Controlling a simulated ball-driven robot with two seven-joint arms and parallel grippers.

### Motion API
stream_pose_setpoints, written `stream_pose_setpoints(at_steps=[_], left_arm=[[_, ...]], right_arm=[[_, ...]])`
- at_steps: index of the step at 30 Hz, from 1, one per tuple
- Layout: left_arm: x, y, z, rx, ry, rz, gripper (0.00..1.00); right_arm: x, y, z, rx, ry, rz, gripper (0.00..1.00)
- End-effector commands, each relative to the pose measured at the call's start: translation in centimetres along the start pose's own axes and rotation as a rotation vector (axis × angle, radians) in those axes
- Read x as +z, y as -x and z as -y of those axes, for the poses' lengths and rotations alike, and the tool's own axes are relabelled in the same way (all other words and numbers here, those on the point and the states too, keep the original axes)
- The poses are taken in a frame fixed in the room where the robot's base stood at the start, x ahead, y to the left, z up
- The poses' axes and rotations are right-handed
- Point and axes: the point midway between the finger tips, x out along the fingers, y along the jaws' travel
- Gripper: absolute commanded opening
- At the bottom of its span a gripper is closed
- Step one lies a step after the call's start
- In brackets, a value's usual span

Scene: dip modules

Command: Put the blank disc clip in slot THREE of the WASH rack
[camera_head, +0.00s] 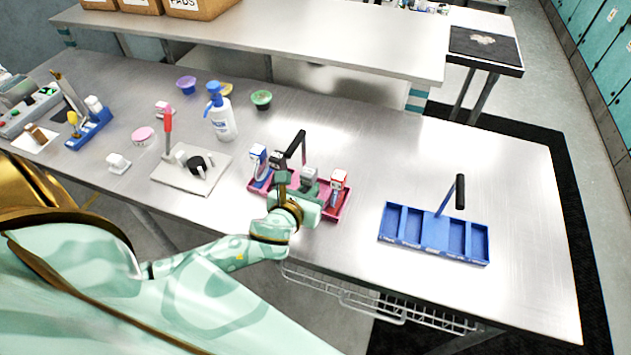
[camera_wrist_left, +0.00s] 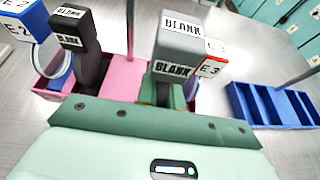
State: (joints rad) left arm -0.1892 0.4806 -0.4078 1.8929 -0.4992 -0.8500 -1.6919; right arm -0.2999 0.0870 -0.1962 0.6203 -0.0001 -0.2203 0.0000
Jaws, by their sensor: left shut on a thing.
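The pink rack (camera_head: 335,214) on the table holds several clips. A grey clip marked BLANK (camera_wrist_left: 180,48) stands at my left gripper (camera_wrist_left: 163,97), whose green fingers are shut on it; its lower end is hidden. In the head view the grey clip (camera_head: 309,176) still appears within the pink rack, with my left gripper (camera_head: 300,192) just in front. A black clip marked BLANK (camera_wrist_left: 82,45) stands to its left. The blue rack (camera_head: 431,247), with empty slots, stands to the right; its labels are too small to read. My right gripper is out of view.
The pink rack has an upright black handle (camera_head: 297,145), the blue rack another (camera_head: 460,192). A pump bottle (camera_head: 220,115) stands behind left. Table between the racks is clear.

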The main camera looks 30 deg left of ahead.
Motion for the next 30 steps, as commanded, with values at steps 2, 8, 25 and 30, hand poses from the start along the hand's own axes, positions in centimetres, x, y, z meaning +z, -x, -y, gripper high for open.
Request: stream_pose_setpoints(at_steps=[2,8,25,30], left_arm=[[0.8,-1.9,0.0,0.000,0.000,0.003,0.00],[1.6,-4.2,0.0,0.000,0.001,0.000,0.00],[-1.7,-5.6,0.1,-0.001,-0.001,-0.002,0.00],[-1.8,-5.6,0.1,-0.001,-0.001,-0.002,0.31]], right_arm=[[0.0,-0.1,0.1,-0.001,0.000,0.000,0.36],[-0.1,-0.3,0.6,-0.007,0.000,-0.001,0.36],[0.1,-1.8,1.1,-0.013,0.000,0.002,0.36],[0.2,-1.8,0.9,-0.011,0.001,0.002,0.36]])
